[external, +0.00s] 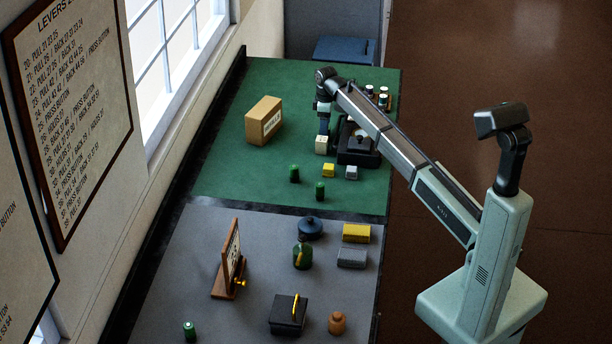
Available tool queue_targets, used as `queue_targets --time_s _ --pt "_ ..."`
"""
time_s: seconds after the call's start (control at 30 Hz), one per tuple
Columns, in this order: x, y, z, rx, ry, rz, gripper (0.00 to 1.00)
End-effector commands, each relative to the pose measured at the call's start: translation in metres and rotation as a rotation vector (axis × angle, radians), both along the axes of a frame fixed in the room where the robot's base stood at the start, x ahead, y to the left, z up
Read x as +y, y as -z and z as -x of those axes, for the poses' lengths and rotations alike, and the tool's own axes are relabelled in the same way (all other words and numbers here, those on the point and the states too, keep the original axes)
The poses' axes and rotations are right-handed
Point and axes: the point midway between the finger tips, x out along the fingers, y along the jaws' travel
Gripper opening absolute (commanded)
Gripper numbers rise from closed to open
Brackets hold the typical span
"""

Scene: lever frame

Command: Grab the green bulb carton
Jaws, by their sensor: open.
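I cannot make out a clear green carton. Two small dark green upright pieces, one on the left (294,174) and one on the right (320,191), stand near the front of the green mat (230,180). A third green piece (189,330) stands at the front of the grey mat. My gripper (322,132) points down over the green mat, behind the two green pieces and apart from them. It is open; its fingertips are small and hard to see. A cream block (321,145) shows right under it; whether they touch I cannot tell.
A cardboard box (263,120) stands left of my gripper. A black device (358,148) and several small jars (383,100) are to the right. Small yellow (328,170) and grey (351,173) blocks lie in front. The grey mat (200,255) holds a wooden frame (230,260) and other items.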

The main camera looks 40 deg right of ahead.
Motion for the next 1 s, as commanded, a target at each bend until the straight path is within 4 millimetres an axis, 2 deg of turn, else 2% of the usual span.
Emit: queue_targets --time_s 0.23,0.5,1.0 --pt "0.001 0.032 0.001 0.001 0.0 -0.001 0.72" --pt "0.001 0.036 0.0 -0.001 0.0 0.0 0.72" --pt "0.001 0.036 0.0 -0.001 0.0 -0.001 0.25"
